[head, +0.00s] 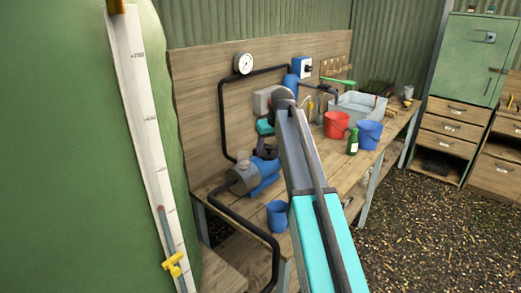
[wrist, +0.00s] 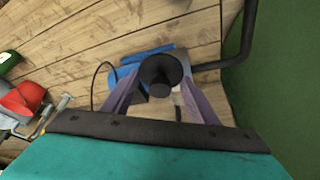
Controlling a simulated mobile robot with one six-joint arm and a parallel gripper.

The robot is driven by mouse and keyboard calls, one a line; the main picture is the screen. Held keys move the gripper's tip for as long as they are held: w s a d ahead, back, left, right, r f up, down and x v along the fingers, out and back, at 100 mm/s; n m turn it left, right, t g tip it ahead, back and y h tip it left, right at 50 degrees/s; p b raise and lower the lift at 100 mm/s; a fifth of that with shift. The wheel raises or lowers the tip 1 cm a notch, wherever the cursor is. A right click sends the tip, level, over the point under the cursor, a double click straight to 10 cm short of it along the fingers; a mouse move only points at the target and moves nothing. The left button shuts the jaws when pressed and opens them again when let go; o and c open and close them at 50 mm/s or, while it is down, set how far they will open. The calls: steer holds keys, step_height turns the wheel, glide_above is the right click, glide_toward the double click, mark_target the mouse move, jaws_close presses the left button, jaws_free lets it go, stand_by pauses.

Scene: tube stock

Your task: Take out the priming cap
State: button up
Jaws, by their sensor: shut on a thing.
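The priming cap (wrist: 160,72) is a round, dark cap with a small knob, seen from above in the wrist view. My gripper (wrist: 158,88) is shut on it, one purple finger on each side. The blue pump (wrist: 138,62) lies beneath the cap. In the head view the pump (head: 266,176) sits on the bench with my gripper (head: 266,144) directly above it. The dark cap (head: 268,151) shows there small and partly hidden. I cannot tell whether it is seated in the pump or just clear of it.
A blue cup (head: 277,216) stands before the pump on the wooden bench (head: 335,178). A red bucket (head: 336,125), a blue bucket (head: 369,134) and a green bottle (head: 353,142) stand to the right. Black pipes (head: 222,120) run beside the pump. A green tank (head: 70,150) fills the left.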

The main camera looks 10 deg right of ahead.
steer(key=shift+s+d+r, duration=0.1)
steer(key=shift+s+d, duration=0.45)
steer(key=shift+s, duration=0.25)
